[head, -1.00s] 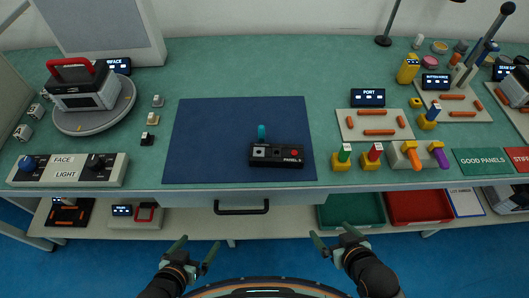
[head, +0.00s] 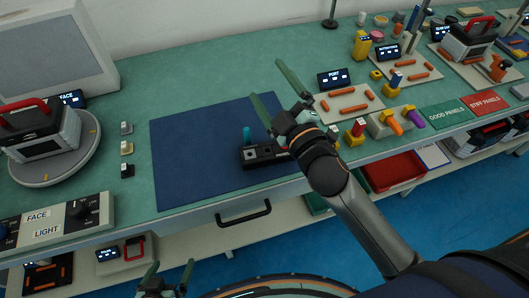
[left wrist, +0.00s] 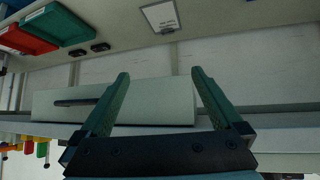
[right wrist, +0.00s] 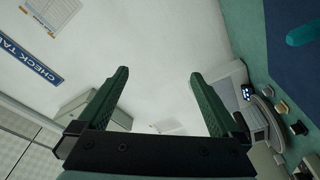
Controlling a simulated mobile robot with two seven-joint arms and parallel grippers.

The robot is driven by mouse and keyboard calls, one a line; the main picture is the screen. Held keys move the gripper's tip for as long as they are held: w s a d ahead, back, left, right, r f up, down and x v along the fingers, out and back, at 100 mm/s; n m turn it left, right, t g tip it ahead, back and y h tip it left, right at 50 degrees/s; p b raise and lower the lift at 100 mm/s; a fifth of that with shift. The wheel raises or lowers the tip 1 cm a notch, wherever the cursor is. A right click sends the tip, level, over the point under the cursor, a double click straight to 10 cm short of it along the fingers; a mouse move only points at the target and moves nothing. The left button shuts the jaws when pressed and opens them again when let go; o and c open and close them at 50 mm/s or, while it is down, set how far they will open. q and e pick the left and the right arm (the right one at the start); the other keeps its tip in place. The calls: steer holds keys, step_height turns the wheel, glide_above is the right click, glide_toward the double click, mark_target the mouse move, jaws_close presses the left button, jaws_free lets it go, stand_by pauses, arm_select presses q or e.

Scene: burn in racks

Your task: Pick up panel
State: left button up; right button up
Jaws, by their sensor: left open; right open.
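The panel (head: 260,154) is a small black box with a teal peg (head: 247,134) standing at its back edge. It lies on the dark blue mat (head: 185,160), and my right gripper and forearm hide its right part. My right gripper (head: 272,85) is open and empty, above and beyond the panel over the mat's back right corner. In the right wrist view its fingers (right wrist: 160,88) are apart, with the teal peg at the upper right. My left gripper (head: 168,275) is open and empty, low in front of the bench; its fingers (left wrist: 160,90) also show apart in the left wrist view.
A turntable (head: 85,150) with a red-handled device stands at the left, beside a face and light switch box (head: 50,220). Port trays (head: 345,101), coloured plugs and green and red panel mats (head: 445,115) lie to the right. A drawer handle (head: 243,213) juts out below the mat.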

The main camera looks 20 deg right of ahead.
steer(key=s+a+r+n+g+y, duration=0.2)
steer(key=a+r+n+g+y, duration=0.1)
steer(key=a+r+n+y, duration=1.15)
steer(key=s+a+f+n+g+y, duration=0.3)
steer(key=s+f+n+g, duration=0.15)
steer(key=n+g, duration=0.75)
steer(key=n+g+h, duration=0.4)
steer(key=n+h, duration=1.1)
steer(key=h, duration=0.4)
glide_above(269, 147)
steer(key=s, duration=0.1)
steer(key=shift+m, duration=0.25)
step_height(269, 147, down, 23)
steer(key=shift+d+r+p, duration=0.1)
steer(key=shift+p, duration=0.2)
steer(key=f, duration=0.5)
steer(key=shift+a+f+p, duration=0.15)
steer(key=shift+a+p, duration=0.15)
steer(key=shift+p, duration=0.1)
